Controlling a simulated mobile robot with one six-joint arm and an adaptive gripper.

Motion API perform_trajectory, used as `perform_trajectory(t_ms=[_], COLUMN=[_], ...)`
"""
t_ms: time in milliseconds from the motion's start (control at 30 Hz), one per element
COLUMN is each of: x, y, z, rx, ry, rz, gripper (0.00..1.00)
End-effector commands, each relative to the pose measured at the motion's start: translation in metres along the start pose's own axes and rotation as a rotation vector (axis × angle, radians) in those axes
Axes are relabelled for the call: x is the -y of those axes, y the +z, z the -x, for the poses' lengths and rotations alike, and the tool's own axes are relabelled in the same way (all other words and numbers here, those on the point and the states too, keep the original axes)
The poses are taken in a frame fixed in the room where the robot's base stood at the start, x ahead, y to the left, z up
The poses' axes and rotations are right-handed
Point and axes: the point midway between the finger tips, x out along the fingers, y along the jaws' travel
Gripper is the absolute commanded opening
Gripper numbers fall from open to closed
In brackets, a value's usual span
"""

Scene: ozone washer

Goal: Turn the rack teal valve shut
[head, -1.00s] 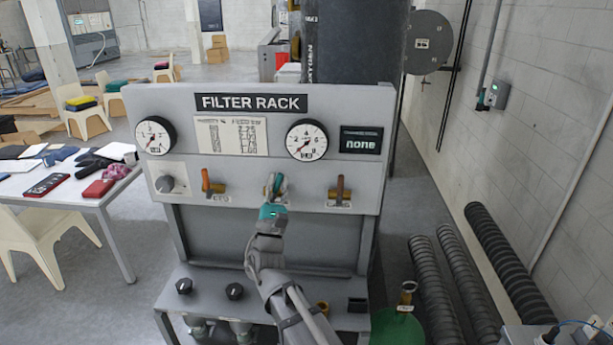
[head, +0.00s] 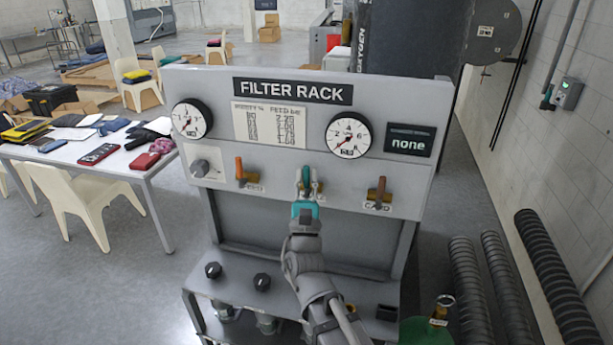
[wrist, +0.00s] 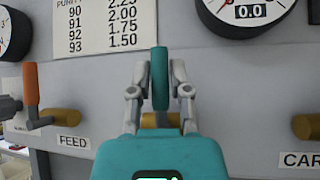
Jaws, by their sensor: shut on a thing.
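The teal valve lever (wrist: 159,80) stands upright in the wrist view, in front of a brass valve body (wrist: 150,119) on the filter rack panel. My gripper (wrist: 158,82) has a finger on each side of the lever and is shut on it. In the head view my gripper (head: 307,196) reaches the middle valve of the rack (head: 290,225), and the teal lever (head: 306,175) shows just above it, pointing up. The label under this valve is hidden by my gripper.
An orange lever (head: 239,169) marked FEED is to the left, and a brown-red lever (head: 381,188) is to the right. Gauges (head: 348,135) and a screen reading "none" (head: 409,144) sit above. Knobs (head: 262,281) are on the lower shelf. A table (head: 149,170) stands left.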

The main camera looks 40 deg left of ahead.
Motion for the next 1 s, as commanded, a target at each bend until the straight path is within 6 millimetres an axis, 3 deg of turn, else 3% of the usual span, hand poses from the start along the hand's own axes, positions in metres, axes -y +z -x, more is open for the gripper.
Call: perform_trajectory(t_ms=[100,133,300,333,1000], x=[-0.001,-0.001,-0.0009,-0.0009,-0.0016], y=[0.0005,0.0005,0.0005,0.0005,-0.0004], z=[0.002,0.0021,0.0016,0.0014,0.0024], rx=[-0.002,-0.002,-0.001,-0.001,0.002], ry=[0.004,0.004,0.003,0.003,0.001], rz=[0.001,0.001,0.0,0.0,-0.005], gripper=[0.0,0.26,0.58,0.6,0.6])
